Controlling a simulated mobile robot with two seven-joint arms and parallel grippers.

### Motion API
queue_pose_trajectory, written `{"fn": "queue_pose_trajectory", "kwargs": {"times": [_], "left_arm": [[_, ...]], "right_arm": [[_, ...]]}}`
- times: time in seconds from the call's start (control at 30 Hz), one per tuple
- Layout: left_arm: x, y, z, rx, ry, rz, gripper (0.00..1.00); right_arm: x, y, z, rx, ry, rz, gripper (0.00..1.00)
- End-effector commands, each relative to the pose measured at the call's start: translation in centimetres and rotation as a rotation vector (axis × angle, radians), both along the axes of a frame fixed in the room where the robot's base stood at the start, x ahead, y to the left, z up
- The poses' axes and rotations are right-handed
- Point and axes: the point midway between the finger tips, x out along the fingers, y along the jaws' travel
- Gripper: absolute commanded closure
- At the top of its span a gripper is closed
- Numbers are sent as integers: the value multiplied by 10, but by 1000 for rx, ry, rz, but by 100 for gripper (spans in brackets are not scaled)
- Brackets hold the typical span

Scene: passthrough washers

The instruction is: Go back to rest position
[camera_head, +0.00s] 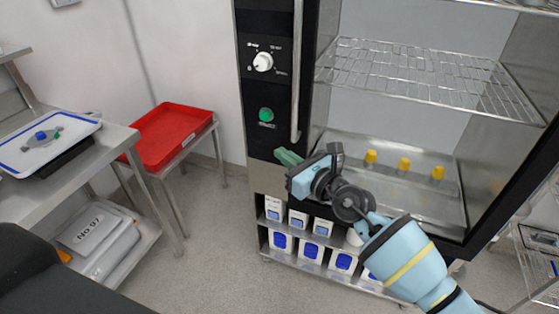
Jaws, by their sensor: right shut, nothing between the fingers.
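My right gripper (290,158) is in front of the lower part of the open washer (276,130), beside its control panel. Its green fingers point left and are shut with nothing between them. The blue and black right arm comes in from the lower right. My left gripper is not in view.
A wire rack (425,72) is inside the washer, with several yellow-capped items below it. A red tray (172,134) lies on a low table at left. A white tray (48,143) sits on a steel table. Boxes (311,250) stand under the washer. Floor between is clear.

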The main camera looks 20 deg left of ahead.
Motion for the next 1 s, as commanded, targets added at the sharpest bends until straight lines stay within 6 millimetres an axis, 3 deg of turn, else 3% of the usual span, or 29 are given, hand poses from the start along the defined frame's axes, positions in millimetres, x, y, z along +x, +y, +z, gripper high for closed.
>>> {"fn": "queue_pose_trajectory", "kwargs": {"times": [0.1,0.3,0.7,0.87,1.0], "left_arm": [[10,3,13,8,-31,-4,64],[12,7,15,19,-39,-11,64],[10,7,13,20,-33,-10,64],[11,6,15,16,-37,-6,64],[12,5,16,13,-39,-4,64]], "right_arm": [[-13,-2,6,-2,-7,0,100],[-23,-4,1,-1,-2,-1,100],[-27,-5,-4,20,28,-3,100],[-39,-18,-21,195,234,-38,100],[-54,-48,-48,473,550,-112,100]]}}
